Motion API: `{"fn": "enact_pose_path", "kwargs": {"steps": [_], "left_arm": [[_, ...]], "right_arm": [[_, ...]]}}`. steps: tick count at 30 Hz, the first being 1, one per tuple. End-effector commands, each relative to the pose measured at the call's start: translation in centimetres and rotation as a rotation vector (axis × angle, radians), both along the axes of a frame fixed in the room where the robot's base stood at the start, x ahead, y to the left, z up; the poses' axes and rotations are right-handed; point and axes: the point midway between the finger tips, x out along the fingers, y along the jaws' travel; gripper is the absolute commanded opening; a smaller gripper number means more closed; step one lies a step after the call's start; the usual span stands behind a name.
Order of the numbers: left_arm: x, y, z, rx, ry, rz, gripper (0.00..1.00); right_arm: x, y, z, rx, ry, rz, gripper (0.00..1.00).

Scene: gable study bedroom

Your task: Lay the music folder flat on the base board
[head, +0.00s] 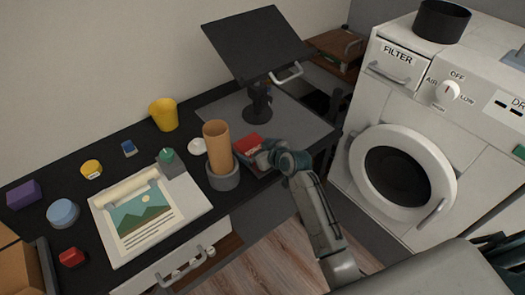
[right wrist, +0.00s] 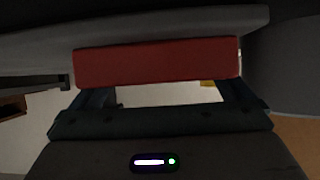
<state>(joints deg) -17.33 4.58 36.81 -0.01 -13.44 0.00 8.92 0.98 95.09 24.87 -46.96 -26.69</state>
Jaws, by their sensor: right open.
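In the right wrist view the red thing (right wrist: 158,62) stretches across the gap of my right gripper (right wrist: 160,92), near the fingertips. My right gripper (head: 264,157) is open and low at the desk's front edge, close to the red thing; I cannot tell whether they touch. The grey base board (head: 300,125) lies under the black stand (head: 257,100), whose tilted panel (head: 255,42) is above it. My left gripper is not in view.
A grey holder (head: 223,180) with a tan cylinder (head: 217,145) stands close left of my right gripper. A white disc (head: 197,146), yellow cup (head: 164,115) and picture board (head: 150,215) are further left. A washer-like machine (head: 420,150) stands to the right.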

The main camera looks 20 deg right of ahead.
Motion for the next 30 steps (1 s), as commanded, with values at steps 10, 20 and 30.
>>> {"fn": "enact_pose_path", "kwargs": {"steps": [10, 20, 30], "left_arm": [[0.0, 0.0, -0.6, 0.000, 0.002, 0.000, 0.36], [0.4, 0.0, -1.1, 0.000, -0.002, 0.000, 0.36], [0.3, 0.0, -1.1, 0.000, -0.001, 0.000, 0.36]], "right_arm": [[-4.4, -1.7, 2.5, -0.004, -0.002, 0.000, 1.00], [-9.1, -3.3, 5.3, -0.002, -0.001, 0.001, 1.00], [-9.9, -3.6, 5.9, 0.001, -0.001, 0.001, 1.00]]}}
